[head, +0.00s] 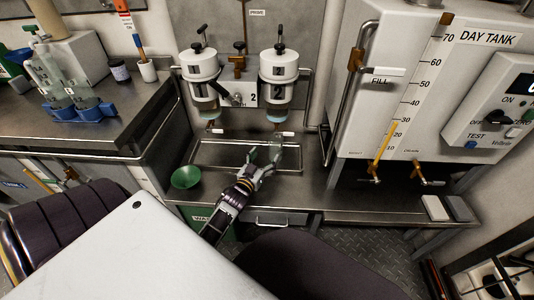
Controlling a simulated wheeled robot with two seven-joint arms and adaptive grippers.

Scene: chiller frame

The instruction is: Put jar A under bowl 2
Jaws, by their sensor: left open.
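Bowl 2 (278,92) is the right-hand of two white-topped filter units on the back wall, marked with a 2. Its lower part is clear with a bluish bottom. My left gripper (264,155) is open over the metal drip tray (210,167), in front of and below bowl 2. I see no jar clearly between its fingers. Clear jars (86,101) stand in a blue holder (78,114) on the left bench. Their letters are too small to read, so I cannot tell which is jar A. My right gripper is out of view.
Bowl 1 (203,92) hangs left of bowl 2. A green funnel (186,177) lies left of the tray. A white cup (147,70) and dark jar (119,70) stand on the left bench. The day tank (400,90) and its taps are at right.

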